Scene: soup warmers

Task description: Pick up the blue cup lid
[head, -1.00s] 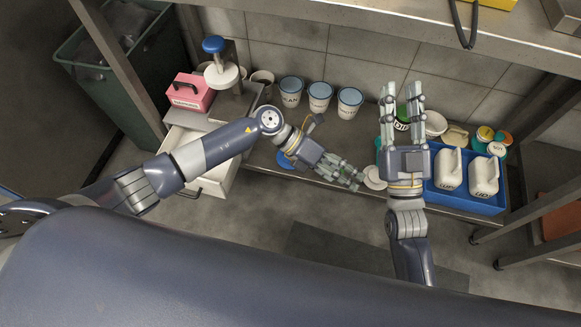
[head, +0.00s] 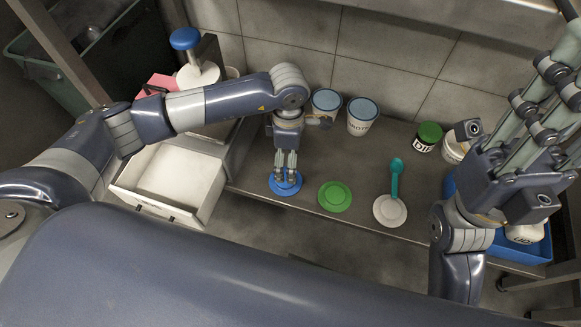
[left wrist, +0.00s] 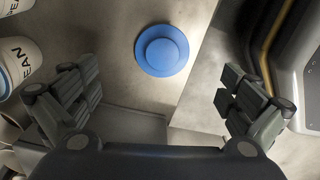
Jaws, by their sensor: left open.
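The blue cup lid (head: 285,186) lies flat near the front edge of the metal counter, and it shows whole in the left wrist view (left wrist: 162,50) as a blue disc with a raised middle. My left gripper (head: 286,176) points down over the lid in the head view and partly covers it. In the left wrist view my left gripper's fingers (left wrist: 160,95) are spread wide with nothing between them. The lid sits ahead of them, between their lines. My right gripper (head: 572,85) is raised at the right, with its fingers apart and empty.
A green lid (head: 335,197) and a white lid with a teal spoon (head: 395,180) lie right of the blue lid. White cups (head: 361,117) stand behind. An open white drawer (head: 175,180) juts out at the left. A blue tray (head: 520,252) is at the right.

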